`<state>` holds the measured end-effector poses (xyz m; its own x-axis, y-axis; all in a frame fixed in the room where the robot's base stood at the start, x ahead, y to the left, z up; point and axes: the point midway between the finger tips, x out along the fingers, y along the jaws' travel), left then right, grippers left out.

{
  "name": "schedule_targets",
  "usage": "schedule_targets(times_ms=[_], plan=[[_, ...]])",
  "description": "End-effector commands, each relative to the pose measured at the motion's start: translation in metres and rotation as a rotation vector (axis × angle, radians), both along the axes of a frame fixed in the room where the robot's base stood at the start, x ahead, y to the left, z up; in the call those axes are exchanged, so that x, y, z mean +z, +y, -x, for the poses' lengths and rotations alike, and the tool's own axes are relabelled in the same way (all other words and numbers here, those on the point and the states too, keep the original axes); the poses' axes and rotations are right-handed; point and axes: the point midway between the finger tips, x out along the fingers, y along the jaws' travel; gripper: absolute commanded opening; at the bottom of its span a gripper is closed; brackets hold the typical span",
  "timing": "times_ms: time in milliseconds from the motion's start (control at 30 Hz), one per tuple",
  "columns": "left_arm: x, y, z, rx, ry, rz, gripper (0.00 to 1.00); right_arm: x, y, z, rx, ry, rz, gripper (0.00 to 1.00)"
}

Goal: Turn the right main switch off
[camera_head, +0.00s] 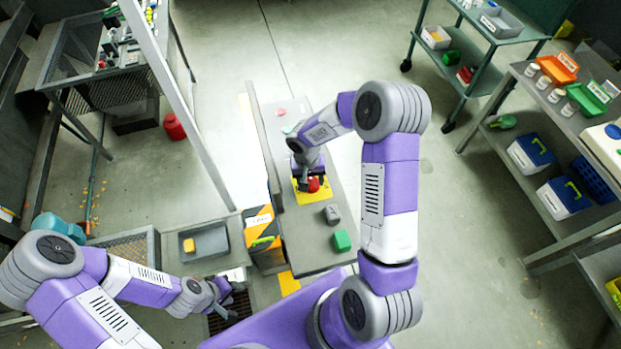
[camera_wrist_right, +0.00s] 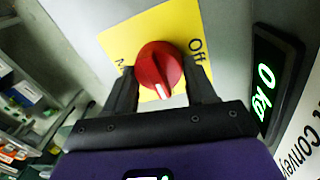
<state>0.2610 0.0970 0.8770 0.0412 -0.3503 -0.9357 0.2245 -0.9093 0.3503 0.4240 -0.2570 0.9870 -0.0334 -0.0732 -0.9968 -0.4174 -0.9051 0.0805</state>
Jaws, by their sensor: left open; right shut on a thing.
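The right main switch is a red rotary knob (camera_wrist_right: 158,66) with a white mark, on a yellow plate (camera_wrist_right: 118,42). The word "Off" shows to the right of the knob in the wrist view; other lettering at left is partly hidden. The white mark points toward the bottom of that view. In the head view the knob (camera_head: 313,184) sits on the grey panel (camera_head: 345,262). My right gripper (camera_wrist_right: 162,85) is shut on the knob, one dark finger on each side. My left gripper (camera_head: 222,300) is open and empty at lower left, well apart from the switch.
A lit display (camera_wrist_right: 266,90) reading "0 kg" is close right of my right gripper. A grey tray (camera_head: 205,241) lies near my left arm. Open floor lies right of the panel.

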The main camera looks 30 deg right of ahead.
Motion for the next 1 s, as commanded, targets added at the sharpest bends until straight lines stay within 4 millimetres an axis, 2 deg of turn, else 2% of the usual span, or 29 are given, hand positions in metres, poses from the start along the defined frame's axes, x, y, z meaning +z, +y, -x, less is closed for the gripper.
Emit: schedule_targets(times_ms=[67,467,1000], plan=[[0.000,0.000,0.000,0.000,0.000,0.000,0.43,0.000,0.000,0.000,0.000,0.000,0.001,0.25],[-0.007,0.000,0.000,0.000,0.000,0.000,0.43,-0.001,0.000,0.000,0.083,0.000,0.001,0.25],[-0.029,0.000,0.000,0.000,0.000,0.000,0.43,-0.001,0.002,0.001,0.545,-0.001,0.002,0.25]])
